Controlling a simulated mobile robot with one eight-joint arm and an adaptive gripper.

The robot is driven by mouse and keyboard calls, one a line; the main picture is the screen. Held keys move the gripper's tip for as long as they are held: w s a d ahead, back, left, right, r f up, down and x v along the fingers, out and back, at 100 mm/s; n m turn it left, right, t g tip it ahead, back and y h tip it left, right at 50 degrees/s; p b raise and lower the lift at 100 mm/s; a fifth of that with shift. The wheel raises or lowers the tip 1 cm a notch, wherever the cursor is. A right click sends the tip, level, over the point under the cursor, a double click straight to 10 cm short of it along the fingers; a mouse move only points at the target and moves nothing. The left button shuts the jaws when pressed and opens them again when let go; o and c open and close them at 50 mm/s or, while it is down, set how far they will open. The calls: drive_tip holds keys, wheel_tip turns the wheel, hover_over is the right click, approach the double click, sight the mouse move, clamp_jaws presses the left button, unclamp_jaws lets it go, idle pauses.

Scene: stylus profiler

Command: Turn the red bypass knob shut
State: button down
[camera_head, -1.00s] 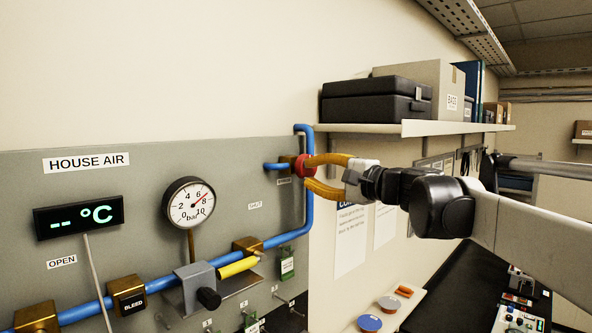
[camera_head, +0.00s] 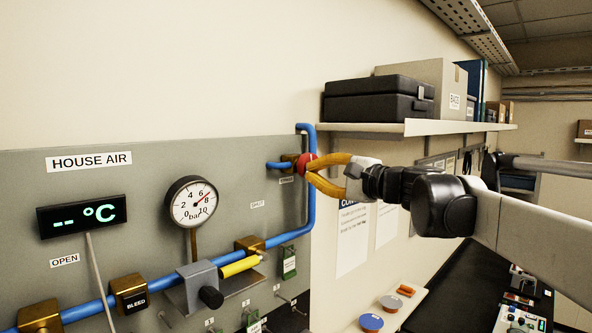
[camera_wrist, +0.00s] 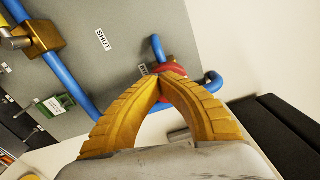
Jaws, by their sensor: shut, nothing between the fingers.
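The red bypass knob (camera_head: 305,161) sits on a brass valve at the upper right of the grey panel, with blue pipe around it. My gripper (camera_head: 314,171) has yellow fingers, shut with their tips together and empty. The tips are right at the front of the knob; I cannot tell if they touch it. In the wrist view, the shut fingertips (camera_wrist: 158,82) cover part of the knob (camera_wrist: 176,70), whose red edge shows behind them. The knob's markings and exact angle are hidden. A SHUT label (camera_head: 257,204) is on the panel to the lower left.
A shelf (camera_head: 390,128) with a black case (camera_head: 380,100) is above and right of my gripper. A blue pipe (camera_head: 311,210) runs down the panel's right edge. The panel carries a gauge (camera_head: 193,202), a display (camera_head: 82,215) and a yellow-handled valve (camera_head: 240,266).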

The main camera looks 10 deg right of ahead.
drive_tip(key=shift+d+f+n, duration=0.1)
drive_tip(key=shift+n, duration=0.9)
drive_tip(key=shift+w+d+f+n, duration=0.1)
drive_tip(key=shift+d+n, duration=0.05)
drive_tip(key=shift+n, duration=1.05)
drive_tip(key=shift+w+d+f+n, duration=0.1)
drive_tip(key=shift+n, duration=1.1)
drive_tip(key=shift+w+d+n, duration=0.1)
drive_tip(key=shift+n, duration=1.15)
drive_tip(key=shift+w+d+n, duration=0.1)
drive_tip(key=shift+n, duration=1.15)
drive_tip(key=shift+r, duration=0.1)
